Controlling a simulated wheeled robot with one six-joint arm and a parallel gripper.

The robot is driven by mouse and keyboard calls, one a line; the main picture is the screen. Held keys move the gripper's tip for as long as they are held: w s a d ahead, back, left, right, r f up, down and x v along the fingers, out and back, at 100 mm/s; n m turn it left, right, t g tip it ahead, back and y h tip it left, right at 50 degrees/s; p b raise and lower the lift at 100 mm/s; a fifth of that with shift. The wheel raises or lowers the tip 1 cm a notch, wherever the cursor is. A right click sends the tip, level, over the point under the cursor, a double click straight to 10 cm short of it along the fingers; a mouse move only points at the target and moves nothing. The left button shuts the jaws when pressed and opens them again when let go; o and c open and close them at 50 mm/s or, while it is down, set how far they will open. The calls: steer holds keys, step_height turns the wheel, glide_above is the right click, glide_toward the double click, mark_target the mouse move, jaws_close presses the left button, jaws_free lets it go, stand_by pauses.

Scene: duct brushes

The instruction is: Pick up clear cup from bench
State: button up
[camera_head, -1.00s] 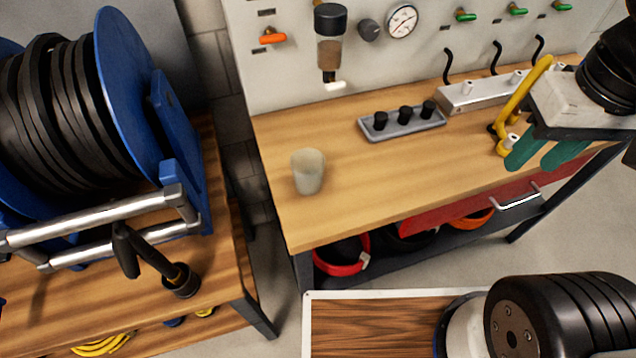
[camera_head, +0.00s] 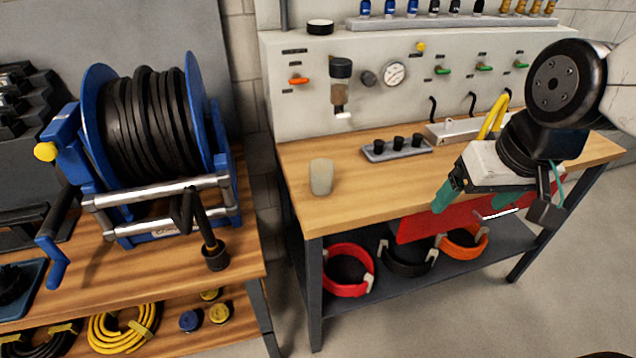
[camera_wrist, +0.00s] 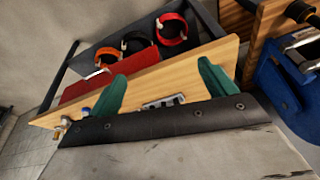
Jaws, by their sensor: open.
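The clear cup (camera_head: 321,177) stands upright on the wooden bench (camera_head: 350,205), near its left end, in the head view. It looks frosted, and nothing touches it. My gripper (camera_head: 446,192) is in front of the bench's right half, to the right of the cup and apart from it. Its green fingers (camera_wrist: 165,90) are spread wide in the wrist view with nothing held between them. I cannot make out the cup in the wrist view.
A grey block with black knobs (camera_head: 396,148) sits right of the cup. A panel with a gauge (camera_head: 393,73) backs the bench. A hose reel (camera_head: 150,125) stands on the left table. Coloured coils (camera_head: 347,270) lie on the lower shelf. Bench top around the cup is clear.

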steer(key=w+a+f+n+t+y, duration=0.1)
steer(key=w+a+f+t, duration=0.1)
steer(key=w+a+f, duration=0.35)
steer(key=w+a+f+t+y, duration=0.1)
steer(key=w+a+f+t, duration=0.15)
steer(key=w+a, duration=0.55)
steer(key=n+t+y, duration=0.1)
steer(key=t, duration=0.5)
glide_toward(318, 163)
steer(key=shift+w+a+f, duration=0.2)
steer(key=shift+w+a, duration=0.25)
steer(key=shift+a, duration=0.05)
steer(key=x, duration=0.7)
steer(key=shift+w+d, duration=0.3)
steer(key=shift+w, duration=0.1)
steer(key=c, duration=1)
